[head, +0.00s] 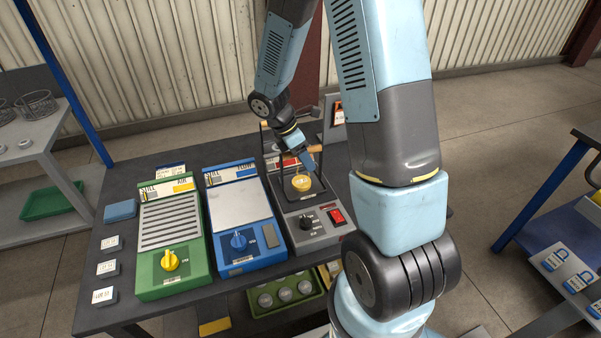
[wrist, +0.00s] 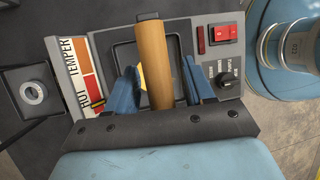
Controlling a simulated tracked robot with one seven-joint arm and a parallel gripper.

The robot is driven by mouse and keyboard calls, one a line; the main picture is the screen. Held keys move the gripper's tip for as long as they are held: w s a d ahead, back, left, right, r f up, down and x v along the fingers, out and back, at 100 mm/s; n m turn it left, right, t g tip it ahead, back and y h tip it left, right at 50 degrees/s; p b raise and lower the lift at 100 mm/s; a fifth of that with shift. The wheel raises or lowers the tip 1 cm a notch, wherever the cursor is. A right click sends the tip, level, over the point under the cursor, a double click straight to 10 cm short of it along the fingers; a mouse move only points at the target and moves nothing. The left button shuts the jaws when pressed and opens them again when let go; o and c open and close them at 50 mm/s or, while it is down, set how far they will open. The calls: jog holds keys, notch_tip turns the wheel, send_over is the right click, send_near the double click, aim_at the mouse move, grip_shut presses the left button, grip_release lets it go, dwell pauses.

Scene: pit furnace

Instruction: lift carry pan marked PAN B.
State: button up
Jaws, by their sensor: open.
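A dark carry pan (head: 291,196) with a tall black frame and a wooden handle (head: 315,149) stands on a grey station with a black knob and red switch. A round yellow piece (head: 301,183) shows in the pan. My gripper (head: 304,160) is over the pan, near the handle. In the wrist view my gripper (wrist: 158,85) is open, with one blue finger on each side of the wooden handle (wrist: 153,60). Whether a finger touches the handle cannot be told. No PAN B marking is readable. My gripper partly hides the pan's inside.
A blue unit (head: 240,205) and a green slatted unit (head: 173,230) stand left of the pan's station (head: 318,224) on the dark table. A colour card marked TEMPER (wrist: 82,75) is close beside the pan. A green tray (head: 285,300) sits below the table.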

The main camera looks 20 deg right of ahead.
grip_shut()
dwell(0.6)
